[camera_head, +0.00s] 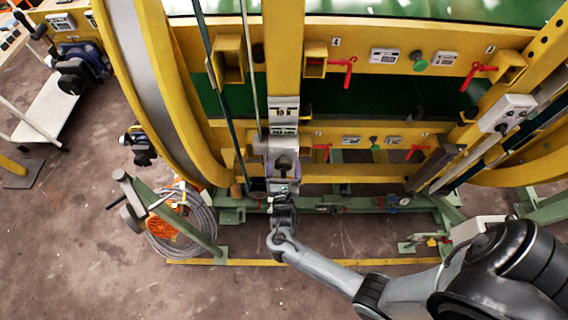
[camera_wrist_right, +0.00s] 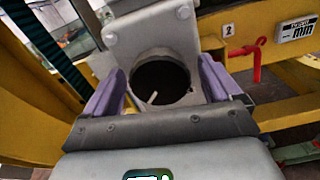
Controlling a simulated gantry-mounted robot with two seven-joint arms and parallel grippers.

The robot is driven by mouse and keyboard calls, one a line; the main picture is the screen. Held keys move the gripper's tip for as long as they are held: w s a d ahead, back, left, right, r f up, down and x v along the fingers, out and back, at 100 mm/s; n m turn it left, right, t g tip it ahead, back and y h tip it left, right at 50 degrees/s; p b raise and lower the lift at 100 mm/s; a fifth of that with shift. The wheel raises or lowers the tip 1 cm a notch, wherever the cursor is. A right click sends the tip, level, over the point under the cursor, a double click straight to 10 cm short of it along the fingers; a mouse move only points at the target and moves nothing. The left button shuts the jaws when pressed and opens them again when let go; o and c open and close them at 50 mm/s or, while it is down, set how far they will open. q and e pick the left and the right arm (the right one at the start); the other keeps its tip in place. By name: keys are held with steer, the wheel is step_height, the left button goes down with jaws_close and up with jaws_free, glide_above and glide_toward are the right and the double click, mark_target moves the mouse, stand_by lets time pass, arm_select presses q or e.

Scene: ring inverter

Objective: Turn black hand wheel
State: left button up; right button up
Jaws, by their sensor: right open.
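My right gripper (camera_head: 283,165) is at the grey housing on the yellow frame's middle post in the head view. In the right wrist view its purple fingers (camera_wrist_right: 161,68) are spread apart, one on each side of a dark round part (camera_wrist_right: 160,80). The part sits in the grey housing (camera_wrist_right: 155,30) and has a small light peg. I cannot tell if it is the black hand wheel or an opening. No grip on it shows. Black wheel-like parts (camera_head: 72,80) also show on the blue unit at upper left. My left gripper is not in view.
Red valve levers (camera_head: 348,72) stick out from the yellow beams right of the post. A green stand (camera_head: 170,215) and a coiled grey hose (camera_head: 190,240) are at lower left. The concrete floor (camera_head: 70,260) is open further left.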

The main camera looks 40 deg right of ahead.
steer(key=c, duration=1)
steer(key=shift+c, duration=0.2)
steer(key=shift+m, duration=0.4)
steer(key=m+p, duration=0.1)
steer(key=m, duration=0.1)
steer(key=shift+m+p, duration=0.3)
steer(key=shift+m, duration=0.1)
steer(key=m, duration=0.3)
steer(key=shift+p, duration=0.4)
steer(key=m, duration=0.5)
steer(key=shift+m, duration=0.4)
steer(key=shift+f+m, duration=0.1)
steer(key=shift+m, duration=1)
